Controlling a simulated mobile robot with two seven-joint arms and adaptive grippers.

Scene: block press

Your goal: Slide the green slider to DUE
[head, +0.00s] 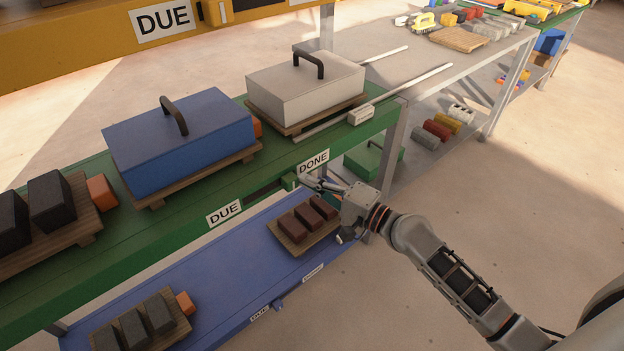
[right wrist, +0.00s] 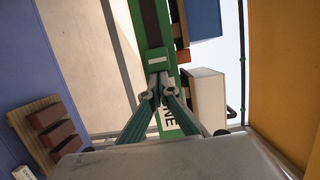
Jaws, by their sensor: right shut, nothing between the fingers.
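The green slider (head: 289,181) is a small green block at the front edge of the green shelf (head: 75,168). It sits at the DONE end of a dark slot, close to the DONE label (head: 313,163); the DUE label (head: 224,213) is at the slot's left end. My right gripper (head: 308,183) is shut and empty, its fingertips right beside the slider on its DONE side. In the right wrist view, the fingertips (right wrist: 155,82) come together just below the slider (right wrist: 157,60); I cannot tell whether they touch. My left gripper is out of view.
A blue lidded block (head: 180,140) and a white one (head: 305,88) stand on pallets on the green shelf. Below, a blue shelf (head: 190,290) holds a pallet with dark red bricks (head: 307,219). A yellow beam (head: 80,45) crosses the upper left. The floor at right is open.

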